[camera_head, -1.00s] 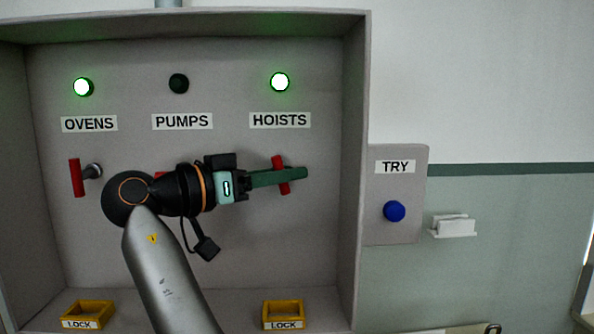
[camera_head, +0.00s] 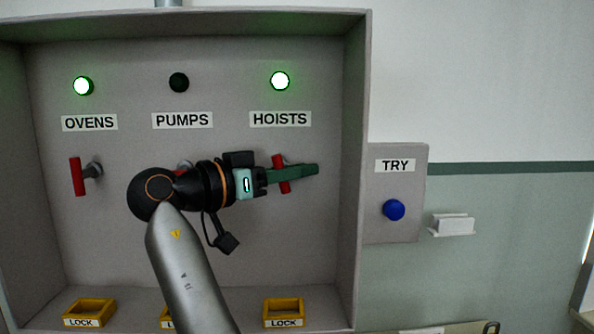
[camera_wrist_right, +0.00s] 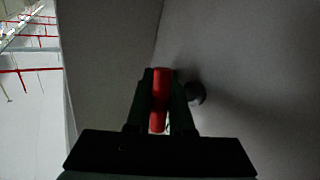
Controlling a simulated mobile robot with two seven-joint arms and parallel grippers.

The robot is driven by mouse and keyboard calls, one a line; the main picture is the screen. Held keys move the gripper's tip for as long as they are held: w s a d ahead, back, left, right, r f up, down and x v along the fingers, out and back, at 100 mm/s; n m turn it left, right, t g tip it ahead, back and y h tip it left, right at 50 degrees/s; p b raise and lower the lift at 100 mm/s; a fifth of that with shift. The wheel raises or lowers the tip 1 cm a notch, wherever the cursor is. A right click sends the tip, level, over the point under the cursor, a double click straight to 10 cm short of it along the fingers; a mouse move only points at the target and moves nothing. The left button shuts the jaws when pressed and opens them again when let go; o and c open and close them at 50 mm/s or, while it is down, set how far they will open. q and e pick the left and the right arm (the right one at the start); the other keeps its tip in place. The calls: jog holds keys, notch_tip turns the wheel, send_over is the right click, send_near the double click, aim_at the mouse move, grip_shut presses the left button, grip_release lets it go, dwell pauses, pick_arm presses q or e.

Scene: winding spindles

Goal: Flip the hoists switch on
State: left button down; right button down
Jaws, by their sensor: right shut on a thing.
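The hoists switch has a red handle (camera_head: 279,161), upright and slightly tilted, below the HOISTS label (camera_head: 280,119). The round lamp (camera_head: 280,81) above that label glows green. My right gripper (camera_head: 312,170) reaches across the handle from the left, with green fingers. In the right wrist view the red handle (camera_wrist_right: 159,100) stands between the two dark fingers, and the gripper is shut on it. A dark round knob (camera_wrist_right: 194,93) shows just right of the fingers. The fingers hide the handle's middle in the head view. My left gripper is not in view.
The OVENS switch (camera_head: 76,177) stands at left under a lit green lamp (camera_head: 84,85). The PUMPS lamp (camera_head: 179,82) is dark; my arm mostly covers its switch. The box's right wall (camera_head: 358,180) is close to my fingertips. A blue TRY button (camera_head: 394,210) sits beyond it.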

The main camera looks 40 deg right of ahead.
jog(key=y+p, duration=0.1)
jog(key=m+y, duration=0.1)
jog(key=shift+f+y+p, duration=0.3)
jog(key=shift+p, duration=0.05)
jog(key=c, duration=1.1)
grip_release()
